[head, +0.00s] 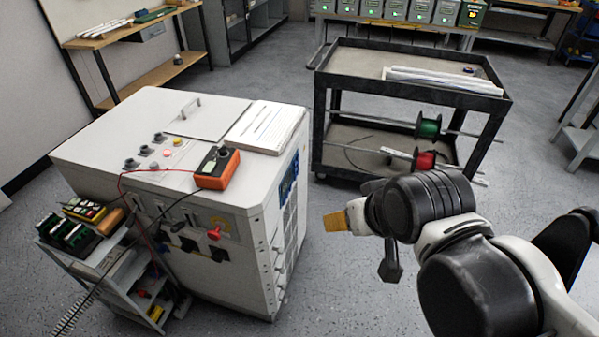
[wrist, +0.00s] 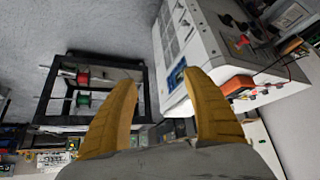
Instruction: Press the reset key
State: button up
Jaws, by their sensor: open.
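The white transformer cabinet (head: 120,125) stands left of centre in the head view and at the upper right in the wrist view (wrist: 185,45). I cannot tell which, if any, is the reset key. An orange meter (head: 217,168) lies on the top's front right edge, with a red lead. My gripper (head: 338,221) is right of the cabinet, apart from it. In the wrist view its yellow fingers (wrist: 163,78) are spread and empty.
A black cart (head: 335,75) with green (head: 428,128) and red (head: 425,160) spools stands behind my gripper. A small grey trolley (head: 105,250) with instruments stands against the cabinet's left front. Papers (head: 266,125) lie on the cabinet top. The floor between cabinet and cart is clear.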

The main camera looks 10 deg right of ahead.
grip_shut()
dwell(1.1)
